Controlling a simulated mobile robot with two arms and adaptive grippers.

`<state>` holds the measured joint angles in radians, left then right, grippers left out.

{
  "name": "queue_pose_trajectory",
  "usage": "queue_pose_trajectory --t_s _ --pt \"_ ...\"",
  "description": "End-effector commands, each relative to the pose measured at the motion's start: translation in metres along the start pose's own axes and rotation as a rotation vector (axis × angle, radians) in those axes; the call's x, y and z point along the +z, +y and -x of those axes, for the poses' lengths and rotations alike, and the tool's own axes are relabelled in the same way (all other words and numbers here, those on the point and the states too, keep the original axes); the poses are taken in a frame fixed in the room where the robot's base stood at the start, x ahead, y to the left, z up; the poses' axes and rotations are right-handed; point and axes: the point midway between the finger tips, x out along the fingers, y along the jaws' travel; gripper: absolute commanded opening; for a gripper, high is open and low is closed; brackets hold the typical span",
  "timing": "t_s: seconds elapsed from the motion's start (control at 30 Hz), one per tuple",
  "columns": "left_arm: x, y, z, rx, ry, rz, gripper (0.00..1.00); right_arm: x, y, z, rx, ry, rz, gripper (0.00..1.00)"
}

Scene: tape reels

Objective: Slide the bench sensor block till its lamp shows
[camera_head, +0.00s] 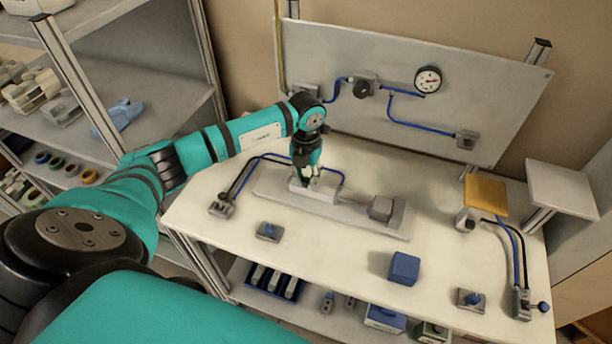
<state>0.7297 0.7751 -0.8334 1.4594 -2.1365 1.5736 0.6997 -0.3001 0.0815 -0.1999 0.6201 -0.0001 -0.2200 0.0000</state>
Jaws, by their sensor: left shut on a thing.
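A pale cylinder body (322,194) lies on a long grey base plate (352,220) on the white bench. A thin rod runs from it to a grey end block (382,208) on the right. My left gripper (303,180) points down over the left part of the cylinder body and is shut on the sensor block there. The fingers hide most of that small block, and no lit lamp can be made out. My right gripper is not in view.
Blue tubes arch behind my left gripper. A blue box (404,268) and a small valve (269,231) stand on the front of the bench (340,262). A yellow plate (486,196) stands at the right. An upright panel (420,95) with a gauge closes the back.

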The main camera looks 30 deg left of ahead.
Motion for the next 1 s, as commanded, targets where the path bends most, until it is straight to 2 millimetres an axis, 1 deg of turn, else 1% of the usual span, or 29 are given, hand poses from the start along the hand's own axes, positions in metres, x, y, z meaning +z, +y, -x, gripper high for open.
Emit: queue_pose_trajectory --t_s 0.33,0.43,0.6,0.67,0.87,0.9,1.0 --pt "0.000 -0.002 0.000 -0.001 -0.001 0.000 0.00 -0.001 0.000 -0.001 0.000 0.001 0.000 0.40" --pt "0.001 -0.013 -0.001 -0.003 0.000 -0.003 0.00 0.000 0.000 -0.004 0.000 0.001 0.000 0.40" --pt "0.001 -0.039 -0.001 -0.004 -0.001 -0.002 0.00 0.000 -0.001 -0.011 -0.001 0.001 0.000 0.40" --pt "0.001 -0.041 0.001 -0.002 -0.001 -0.002 0.00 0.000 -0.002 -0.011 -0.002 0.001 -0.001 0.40" --pt "0.000 -0.041 0.001 -0.001 -0.001 0.000 0.00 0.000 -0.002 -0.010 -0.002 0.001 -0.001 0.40" --pt "0.001 -0.040 0.001 -0.001 -0.001 0.000 0.17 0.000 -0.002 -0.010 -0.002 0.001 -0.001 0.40" --pt "0.001 -0.040 0.001 -0.001 -0.001 0.000 0.30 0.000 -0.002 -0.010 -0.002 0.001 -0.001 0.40"
